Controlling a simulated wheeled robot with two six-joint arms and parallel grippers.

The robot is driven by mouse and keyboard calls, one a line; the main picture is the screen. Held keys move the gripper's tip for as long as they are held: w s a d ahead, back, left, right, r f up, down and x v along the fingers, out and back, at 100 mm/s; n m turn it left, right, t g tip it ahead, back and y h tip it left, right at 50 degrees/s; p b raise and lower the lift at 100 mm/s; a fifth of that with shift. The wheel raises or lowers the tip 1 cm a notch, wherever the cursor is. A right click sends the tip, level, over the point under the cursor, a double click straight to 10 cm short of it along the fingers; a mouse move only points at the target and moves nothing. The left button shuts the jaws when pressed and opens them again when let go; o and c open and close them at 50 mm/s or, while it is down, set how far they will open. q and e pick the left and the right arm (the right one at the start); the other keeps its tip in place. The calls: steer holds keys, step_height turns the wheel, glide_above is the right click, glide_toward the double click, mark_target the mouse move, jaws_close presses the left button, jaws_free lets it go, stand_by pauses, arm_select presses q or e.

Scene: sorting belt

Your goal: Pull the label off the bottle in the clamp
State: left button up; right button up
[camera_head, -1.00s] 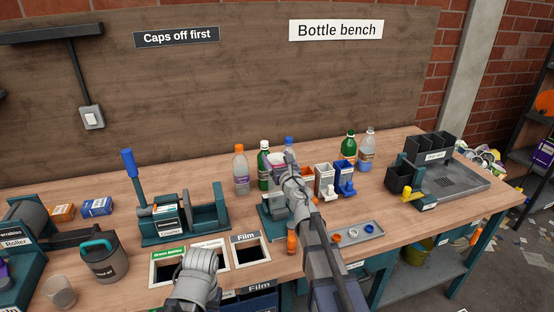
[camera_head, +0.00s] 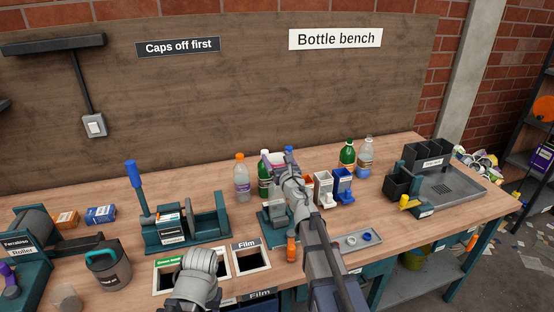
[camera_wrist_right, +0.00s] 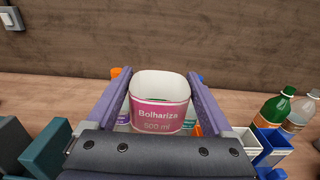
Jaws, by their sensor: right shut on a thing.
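My right gripper (camera_wrist_right: 157,100) is shut on a pink label (camera_wrist_right: 160,118) reading "Bolhariza 500 ml". The label is a loop with a white inside, open at the top, and no bottle neck shows in it. In the head view a bit of the pink label (camera_head: 276,157) shows past my right arm, above the bench. The teal clamp (camera_head: 272,231) stands under that arm, which hides much of it. I cannot make out a bottle in the clamp. My left arm comes in at the bottom, but its gripper's fingers do not show.
A clear bottle (camera_head: 241,182) with an orange cap and a green one (camera_head: 263,172) stand behind the clamp. White (camera_head: 324,190) and blue (camera_head: 342,188) bins stand right of my arm. The film opening (camera_head: 250,260) lies in front. A grey tray (camera_head: 357,240) holds caps.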

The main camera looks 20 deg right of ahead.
steer(key=shift+r+p, duration=0.3)
steer(key=shift+r, duration=0.2)
steer(key=shift+r, duration=0.1)
steer(key=shift+r+p, duration=1)
steer(key=shift+p, duration=0.1)
steer(key=shift+f, duration=0.1)
